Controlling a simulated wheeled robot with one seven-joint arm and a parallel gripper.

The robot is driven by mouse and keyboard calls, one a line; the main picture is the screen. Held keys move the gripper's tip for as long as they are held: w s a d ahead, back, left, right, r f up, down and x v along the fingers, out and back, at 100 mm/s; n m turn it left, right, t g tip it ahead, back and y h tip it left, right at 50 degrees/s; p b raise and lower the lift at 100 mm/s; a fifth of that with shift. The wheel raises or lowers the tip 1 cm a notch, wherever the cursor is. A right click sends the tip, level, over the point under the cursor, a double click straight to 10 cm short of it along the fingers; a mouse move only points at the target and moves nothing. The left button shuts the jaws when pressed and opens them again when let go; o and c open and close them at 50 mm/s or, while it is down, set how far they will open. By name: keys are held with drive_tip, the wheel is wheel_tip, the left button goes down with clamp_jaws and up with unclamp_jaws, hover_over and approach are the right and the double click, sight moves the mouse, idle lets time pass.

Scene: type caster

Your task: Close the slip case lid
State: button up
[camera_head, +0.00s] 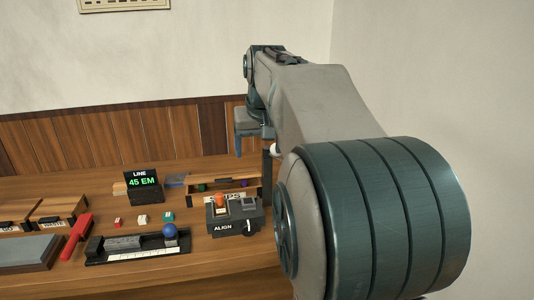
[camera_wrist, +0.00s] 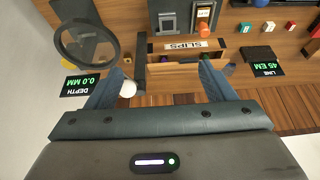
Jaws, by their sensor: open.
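The slip case (camera_wrist: 226,62) is a long wooden box with a white SLIPS label (camera_wrist: 185,46) on its front. It is open, with dark compartments and small coloured pieces showing inside. In the head view the slip case (camera_head: 240,187) stands at the back right of the bench, partly hidden by my arm. I cannot clearly make out its lid. My gripper (camera_wrist: 160,82) is open and empty, its two blue-grey fingers spread on either side of the case in the wrist view. In the head view my gripper (camera_head: 252,142) hangs above the back right of the bench, above the case.
An ALIGN box (camera_head: 235,218) with an orange knob stands before the case. A LINE display (camera_head: 143,184) is left of it. A dark rail with a blue ball (camera_head: 170,231) lies nearer the front. A magnifier ring (camera_wrist: 86,44) and DEPTH display (camera_wrist: 80,83) flank the left finger.

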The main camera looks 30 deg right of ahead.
drive_tip(key=shift+s, duration=0.2)
